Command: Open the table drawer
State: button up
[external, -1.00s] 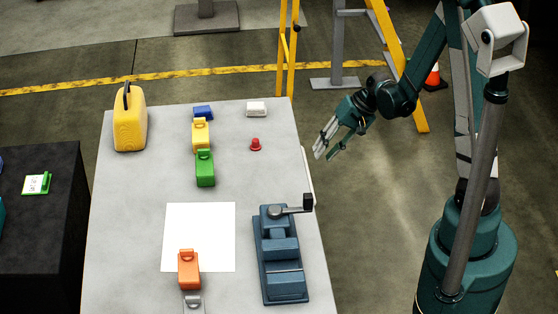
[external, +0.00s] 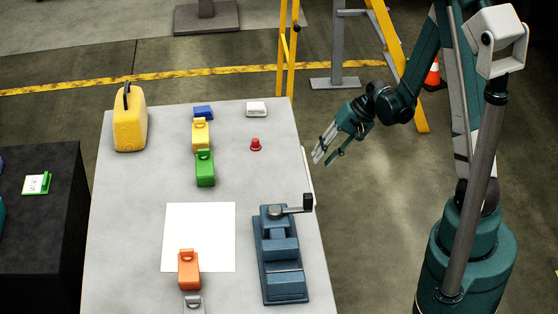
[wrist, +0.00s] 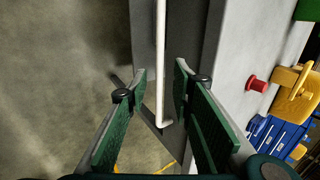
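The drawer's white bar handle (external: 308,178) runs along the right side of the grey table (external: 140,215), low under the top's edge. It is large in the wrist view (wrist: 160,60), a long straight bar with a bent end. My gripper (external: 322,157) is beside the table's right edge, close to the handle's far end. In the wrist view my two green fingers (wrist: 161,72) are apart, with the bar appearing between them. I see no clear contact, and the depth between fingertips and bar is hard to judge. The drawer front is mostly hidden in the external view.
On the tabletop are a blue vise (external: 280,255), a red button (external: 255,145), a yellow jug (external: 130,125), a white sheet (external: 200,225) and several coloured blocks. A yellow ladder (external: 400,70) stands behind my arm.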

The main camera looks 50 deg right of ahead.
jog(key=b+x, duration=0.1)
jog(key=x, duration=0.5)
jog(key=shift+w+a+f+b, duration=0.15)
jog(key=shift+f+b, duration=0.15)
jog(key=shift+b, duration=0.1)
grip_shut()
